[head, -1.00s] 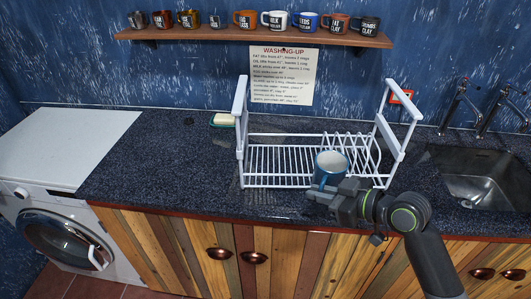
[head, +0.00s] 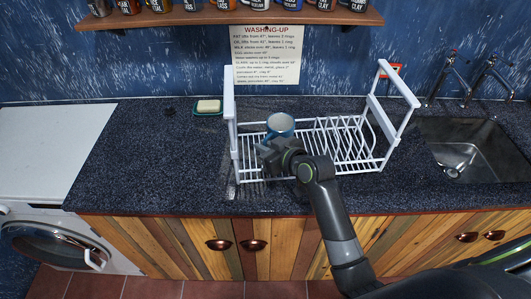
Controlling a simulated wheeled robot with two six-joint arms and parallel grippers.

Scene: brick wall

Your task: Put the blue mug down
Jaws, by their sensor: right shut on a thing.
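The blue mug (head: 280,127) has a pale inside and stands roughly upright, its mouth facing up. It is over the left part of the white dish rack (head: 345,152) on the dark counter. My right gripper (head: 272,147) is shut on the blue mug from the near side and hides its lower part. I cannot tell whether the mug's base touches the rack's wires. My left gripper is not in the head view.
Plate slots fill the rack's right part, between tall white end frames. A soap dish (head: 208,107) sits behind left. The sink (head: 470,148) is at right. A shelf (head: 200,18) of mugs hangs above. The counter (head: 150,160) left of the rack is clear.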

